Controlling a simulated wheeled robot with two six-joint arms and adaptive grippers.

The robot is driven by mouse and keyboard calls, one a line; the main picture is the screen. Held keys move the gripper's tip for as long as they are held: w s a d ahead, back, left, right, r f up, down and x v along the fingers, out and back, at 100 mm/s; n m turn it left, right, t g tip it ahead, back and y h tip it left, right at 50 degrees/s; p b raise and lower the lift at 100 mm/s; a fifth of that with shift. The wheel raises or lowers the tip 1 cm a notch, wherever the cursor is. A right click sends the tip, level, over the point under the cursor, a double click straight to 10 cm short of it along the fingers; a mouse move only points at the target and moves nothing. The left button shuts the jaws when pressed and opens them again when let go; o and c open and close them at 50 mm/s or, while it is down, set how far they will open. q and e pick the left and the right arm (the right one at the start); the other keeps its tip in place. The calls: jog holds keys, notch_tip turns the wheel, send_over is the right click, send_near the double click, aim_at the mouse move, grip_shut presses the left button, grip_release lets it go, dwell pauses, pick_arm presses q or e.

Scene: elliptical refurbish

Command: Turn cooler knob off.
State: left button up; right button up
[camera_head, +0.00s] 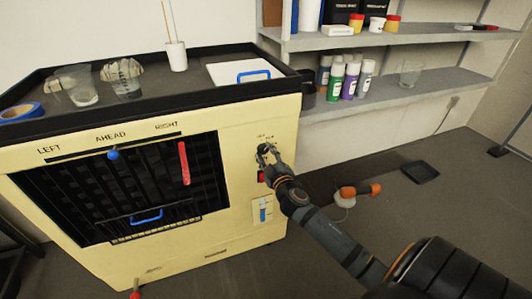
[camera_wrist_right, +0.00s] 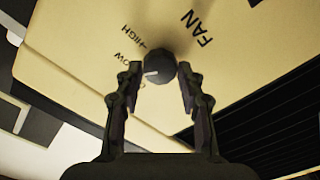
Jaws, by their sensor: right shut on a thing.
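The cooler (camera_head: 100,262) is a large cream box with a dark front grille, at the left of the head view. Its round dark fan knob (camera_wrist_right: 160,68) is on the front panel, with FAN, HIGH and LOW printed around it and another label partly hidden. The knob's white mark points to the lower left in the right wrist view, between LOW and the partly hidden label. My right gripper (camera_head: 268,153) is at the panel's upper right and shut on the knob, one finger on each side, also seen in the right wrist view (camera_wrist_right: 162,72). My left gripper is out of view.
A red switch (camera_head: 261,176) and a blue slider (camera_head: 263,212) are just below the knob. A red lever (camera_head: 184,162) is on the grille. Shelves (camera_head: 400,92) with cans stand at the right, and an orange-ended tool (camera_head: 360,189) lies on the floor.

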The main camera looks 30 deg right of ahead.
jog(key=n, duration=0.2)
jog(key=shift+n+p, duration=0.35)
jog(key=shift+n, duration=0.05)
jog(key=shift+n+p, duration=0.3)
jog(key=shift+n, duration=1.2)
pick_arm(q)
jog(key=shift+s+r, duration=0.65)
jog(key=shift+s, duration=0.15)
pick_arm(e)
jog(key=shift+n, duration=0.4)
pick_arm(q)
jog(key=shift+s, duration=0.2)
pick_arm(e)
jog(key=shift+f, duration=0.1)
jog(key=o, duration=1.2)
